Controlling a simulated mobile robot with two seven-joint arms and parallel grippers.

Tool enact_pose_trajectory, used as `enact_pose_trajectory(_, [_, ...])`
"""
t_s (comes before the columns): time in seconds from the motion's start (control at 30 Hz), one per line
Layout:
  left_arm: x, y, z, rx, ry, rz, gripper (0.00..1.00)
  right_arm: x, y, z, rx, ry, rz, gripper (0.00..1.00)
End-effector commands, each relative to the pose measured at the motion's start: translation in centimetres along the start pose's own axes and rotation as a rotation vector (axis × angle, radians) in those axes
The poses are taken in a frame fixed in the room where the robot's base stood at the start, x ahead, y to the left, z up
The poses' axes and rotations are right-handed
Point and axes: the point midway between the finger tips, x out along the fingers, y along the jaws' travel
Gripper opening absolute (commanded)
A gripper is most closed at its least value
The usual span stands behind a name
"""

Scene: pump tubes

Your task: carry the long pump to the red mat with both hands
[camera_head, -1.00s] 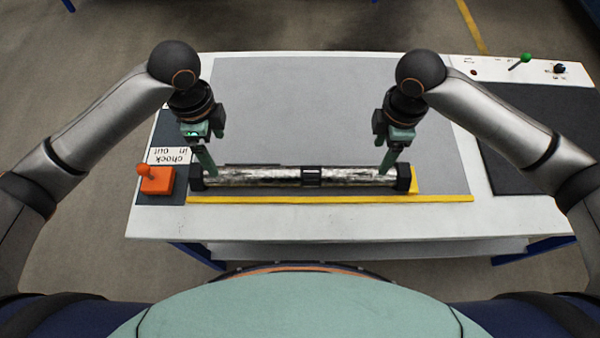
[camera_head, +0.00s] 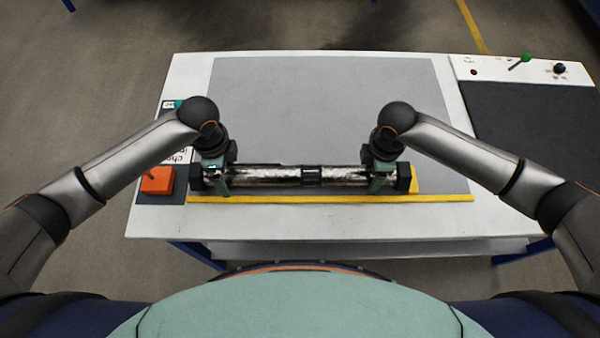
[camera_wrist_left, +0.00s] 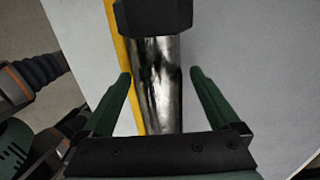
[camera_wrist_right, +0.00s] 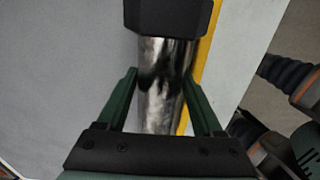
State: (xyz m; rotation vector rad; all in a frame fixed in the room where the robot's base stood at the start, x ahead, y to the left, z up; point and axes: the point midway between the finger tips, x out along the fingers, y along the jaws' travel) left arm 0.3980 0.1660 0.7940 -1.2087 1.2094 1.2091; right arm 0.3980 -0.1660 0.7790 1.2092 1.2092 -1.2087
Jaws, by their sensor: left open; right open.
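The long pump (camera_head: 270,177), a shiny mottled metal tube with black end caps and a black middle band, lies crosswise near the table's front edge. My left gripper (camera_head: 222,187) is lowered at its left end, just inside the cap. The left wrist view shows its open fingers on both sides of the tube (camera_wrist_left: 155,85), with gaps. My right gripper (camera_head: 377,184) is lowered at the right end, also open, its fingers straddling the tube (camera_wrist_right: 162,85) beside the cap. No red mat shows in these views.
A yellow strip (camera_head: 440,198) runs along the table's front, with a yellow corner by the pump's right cap. An orange block (camera_head: 157,181) stands just left of the pump. The grey surface (camera_head: 320,105) behind is clear. A dark mat (camera_head: 530,130) lies at right.

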Motion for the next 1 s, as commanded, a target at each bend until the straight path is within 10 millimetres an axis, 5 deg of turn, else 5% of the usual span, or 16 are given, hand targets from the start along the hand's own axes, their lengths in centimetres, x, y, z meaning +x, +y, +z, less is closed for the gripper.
enact_pose_trajectory(0.07, [-0.01,0.00,-0.01,0.000,0.000,0.000,0.94,-0.01,-0.01,-0.02,0.000,0.000,0.000,0.67])
enact_pose_trajectory(0.67, [-0.06,-0.02,-0.01,0.000,0.000,0.000,0.27,-0.05,-0.01,-0.01,0.000,0.000,0.000,0.00])
enact_pose_trajectory(0.9, [-0.07,-0.03,-0.01,0.000,0.000,0.000,0.00,-0.07,0.00,-0.01,0.001,0.000,0.000,0.00])
enact_pose_trajectory(1.0, [-0.07,-0.03,-0.01,0.000,0.000,-0.001,0.00,-0.07,0.01,-0.01,0.001,0.000,0.000,0.00])
